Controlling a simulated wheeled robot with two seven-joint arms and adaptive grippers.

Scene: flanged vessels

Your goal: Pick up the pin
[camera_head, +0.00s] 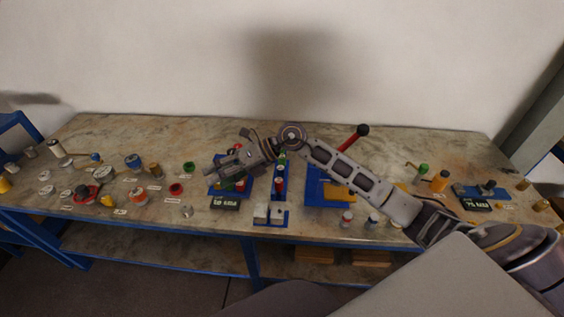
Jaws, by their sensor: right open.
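My right gripper (222,166) reaches in from the right on its arm. It is open and points left, above the bench near a blue fixture (217,189) with red and green parts. The gripper and wrist hide part of that fixture. No thing lies between the fingers as far as I can see. Several small metal and coloured parts lie on the bench, but they are too small for me to tell which is the pin. My left gripper is not in view.
The stone-topped bench (330,128) has a blue press with a red lever (352,138) at centre right. A black display (225,203) stands at the front. Red, blue and white parts crowd the left. The back strip is clear.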

